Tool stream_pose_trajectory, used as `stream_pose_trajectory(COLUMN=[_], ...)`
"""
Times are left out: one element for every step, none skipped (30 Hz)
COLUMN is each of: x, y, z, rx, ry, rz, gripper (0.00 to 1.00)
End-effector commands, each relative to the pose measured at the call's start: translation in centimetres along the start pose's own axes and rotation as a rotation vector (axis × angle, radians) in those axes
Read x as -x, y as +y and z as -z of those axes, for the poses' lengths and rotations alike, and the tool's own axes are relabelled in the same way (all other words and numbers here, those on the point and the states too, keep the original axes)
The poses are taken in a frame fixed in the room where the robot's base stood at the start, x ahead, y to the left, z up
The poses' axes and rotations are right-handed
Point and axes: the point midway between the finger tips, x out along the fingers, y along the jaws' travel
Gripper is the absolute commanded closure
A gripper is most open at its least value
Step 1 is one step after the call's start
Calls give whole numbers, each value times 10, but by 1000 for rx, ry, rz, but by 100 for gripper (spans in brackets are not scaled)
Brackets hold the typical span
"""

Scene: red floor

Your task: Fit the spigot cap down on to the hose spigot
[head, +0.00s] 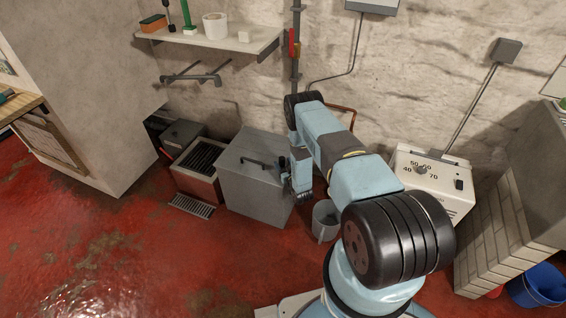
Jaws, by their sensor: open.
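My gripper (303,194) hangs pointing down at the right side of a grey metal box (258,190), above the floor. Its fingers are small here, and no object shows between them. I cannot pick out the spigot cap for certain in this view. I cannot surely identify the hose spigot either. A grey pipe-like fitting (200,79) sticks out from the wall under the shelf, but I cannot tell whether it is the spigot. My arm hides part of the wall and floor behind it.
A wall shelf (238,40) holds a sponge, a white roll and several small items. A grey bucket (325,218) stands right of the metal box. A white control unit (434,178) stands at right, near a brick block (495,225) and a blue bucket (540,285). Red floor (130,240) is clear at left.

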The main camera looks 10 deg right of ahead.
Motion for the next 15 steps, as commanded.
stream_pose_trajectory(x=[-4,-5,-6,-6,-7,-7,-6,-6,-6,-6,-6,-6,-6,-6,-6], y=[0,0,0,0,0,0,0,0,0,0,0,0,0,0,0], z=[0,0,0,0,0,0,0,0,0,0,0,0,0,0,0], rx=[0,0,0,0,0,0,0,0,0,0,0,0,0,0,0], ry=[1,1,0,-1,-1,-1,-1,-1,-1,-1,-1,-1,-1,0,0], rz=[0,0,0,0,0,0,0,0,0,0,0,0,0,0,0], gripper=[36,36,36,36,36,36,36,36,36,37,40,44,46,49,53])
